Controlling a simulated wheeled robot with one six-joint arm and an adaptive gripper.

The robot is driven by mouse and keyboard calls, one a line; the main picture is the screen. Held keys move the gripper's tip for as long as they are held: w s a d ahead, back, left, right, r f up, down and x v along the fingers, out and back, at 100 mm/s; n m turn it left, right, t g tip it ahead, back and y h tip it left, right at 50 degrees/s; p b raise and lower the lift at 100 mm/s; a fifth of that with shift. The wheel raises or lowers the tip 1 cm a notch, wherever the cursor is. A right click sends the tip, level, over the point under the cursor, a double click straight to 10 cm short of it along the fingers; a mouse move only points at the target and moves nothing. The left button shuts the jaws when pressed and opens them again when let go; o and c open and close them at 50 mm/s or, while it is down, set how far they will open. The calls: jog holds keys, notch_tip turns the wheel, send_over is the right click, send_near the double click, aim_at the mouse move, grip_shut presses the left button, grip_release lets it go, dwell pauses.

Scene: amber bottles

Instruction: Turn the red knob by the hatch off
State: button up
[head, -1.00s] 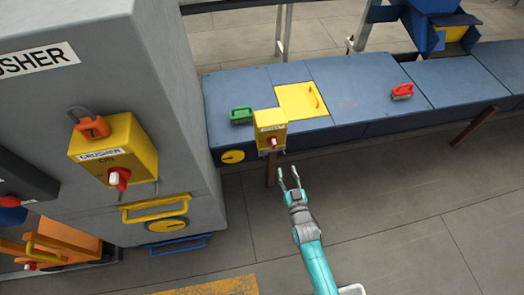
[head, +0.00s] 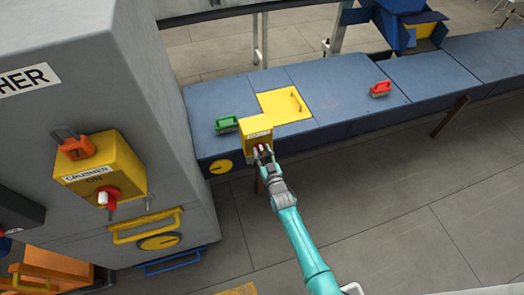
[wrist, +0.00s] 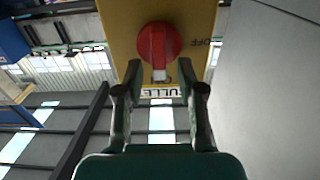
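The red knob (wrist: 158,44) is on the front of a small yellow box (head: 256,130) by the yellow hatch (head: 286,105). In the wrist view the knob's grip bar runs up and down, with its pale end toward my gripper. The word OFF is printed to the right of the knob in that view. My gripper (wrist: 158,76) is open, with one finger on each side of the bar's lower end. I cannot tell whether the fingers touch it. In the head view my gripper (head: 264,153) largely hides the knob.
A grey crusher cabinet (head: 70,205) at left carries another yellow box (head: 100,172) with a red knob (head: 107,199) and an orange padlock (head: 76,148). A green-handled brush (head: 227,124) and a red-handled brush (head: 381,89) lie on the blue bench (head: 345,100).

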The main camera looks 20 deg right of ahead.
jog(key=shift+w, duration=0.35)
grip_shut()
